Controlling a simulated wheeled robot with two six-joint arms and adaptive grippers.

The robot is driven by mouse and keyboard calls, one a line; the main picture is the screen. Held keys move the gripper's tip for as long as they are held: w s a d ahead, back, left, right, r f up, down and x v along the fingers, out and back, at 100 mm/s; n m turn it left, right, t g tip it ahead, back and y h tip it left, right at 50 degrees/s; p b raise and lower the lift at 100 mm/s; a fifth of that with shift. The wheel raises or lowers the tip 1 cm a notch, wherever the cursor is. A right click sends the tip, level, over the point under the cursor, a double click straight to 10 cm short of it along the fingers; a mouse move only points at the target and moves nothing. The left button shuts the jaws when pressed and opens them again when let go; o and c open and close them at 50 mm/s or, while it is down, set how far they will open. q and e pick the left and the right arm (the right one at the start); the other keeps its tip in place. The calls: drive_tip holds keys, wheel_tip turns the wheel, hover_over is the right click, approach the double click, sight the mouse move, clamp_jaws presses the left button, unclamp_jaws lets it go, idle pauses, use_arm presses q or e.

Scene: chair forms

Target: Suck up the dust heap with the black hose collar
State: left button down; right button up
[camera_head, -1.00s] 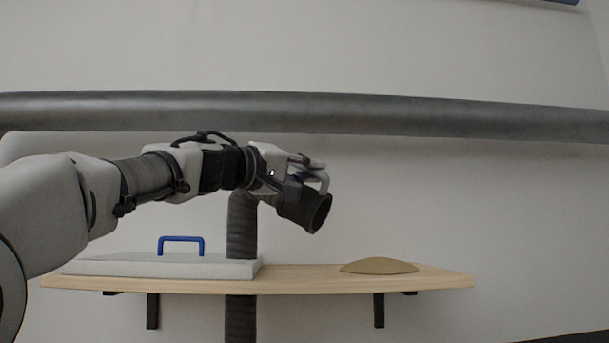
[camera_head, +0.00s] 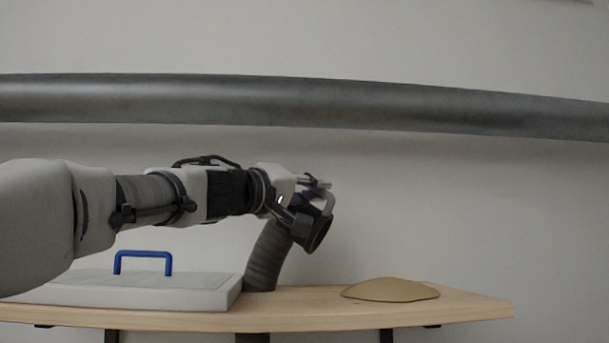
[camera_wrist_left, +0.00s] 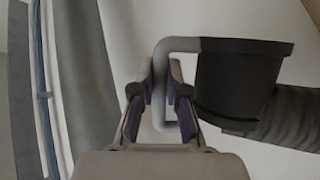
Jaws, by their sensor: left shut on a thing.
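The tan dust heap (camera_head: 391,289) lies low and flat on the right part of the wooden shelf (camera_head: 470,307). My left gripper (camera_head: 316,190) is shut on the grey handle of the black hose collar (camera_head: 314,234). It holds the collar above the shelf, up and to the left of the heap and apart from it. The collar is tilted, its opening facing down and to the right. The ribbed grey hose (camera_head: 267,258) runs from the collar down to the shelf. In the left wrist view the fingers (camera_wrist_left: 160,90) close around the handle beside the collar (camera_wrist_left: 232,82). My right gripper is not in view.
A pale flat box or lid (camera_head: 130,291) with a blue handle (camera_head: 143,256) sits on the shelf's left part. A thick grey pipe (camera_head: 400,108) crosses the wall above my arm. The space above the heap is clear.

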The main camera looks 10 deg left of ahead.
use_arm(q)
drive_tip(key=shift+w+d+f, duration=0.3)
drive_tip(key=shift+d+f, duration=0.05)
drive_tip(key=shift+f, duration=0.15)
drive_tip(key=shift+w+d+f, duration=0.3)
drive_tip(key=shift+f, duration=0.2)
drive_tip(key=d+f, duration=0.1)
drive_tip(key=s+d, duration=0.1)
drive_tip(key=d+f+b, duration=0.1)
drive_tip(key=shift+s+f, duration=0.3)
drive_tip(key=shift+w+f, duration=0.1)
drive_tip(key=shift+w, duration=0.15)
drive_tip(key=shift+s, duration=0.15)
idle(0.3)
